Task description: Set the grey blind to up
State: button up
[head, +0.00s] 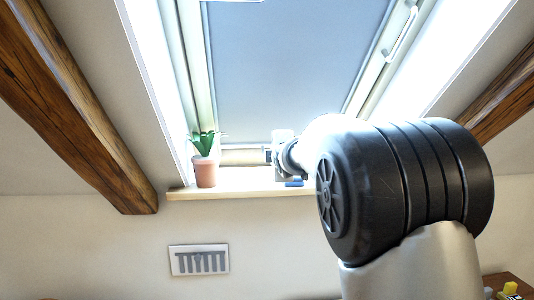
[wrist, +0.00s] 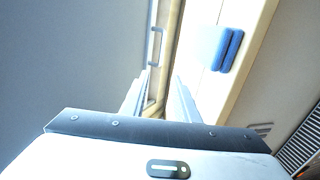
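The grey blind (head: 290,75) is drawn down over the skylight, its lower edge close above the sill. In the wrist view, the blind (wrist: 65,60) fills the left side. A slim handle (wrist: 154,47) stands at its edge, ahead of my fingers. My gripper (head: 270,156) is at the bottom of the window, just above the sill. In the wrist view, my gripper (wrist: 158,95) has its two fingers apart, with the pale window edge showing between them. I see nothing held. My arm hides the lower right of the window in the head view.
The sill (head: 235,188) holds a potted plant (head: 205,170) at left and a blue item (head: 294,183) below my gripper, also in the wrist view (wrist: 228,48). Wooden beams (head: 75,105) flank the window. A metal handle (head: 402,32) is upper right.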

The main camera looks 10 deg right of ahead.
jog(key=p+x, duration=0.4)
jog(key=x, duration=1)
grip_shut()
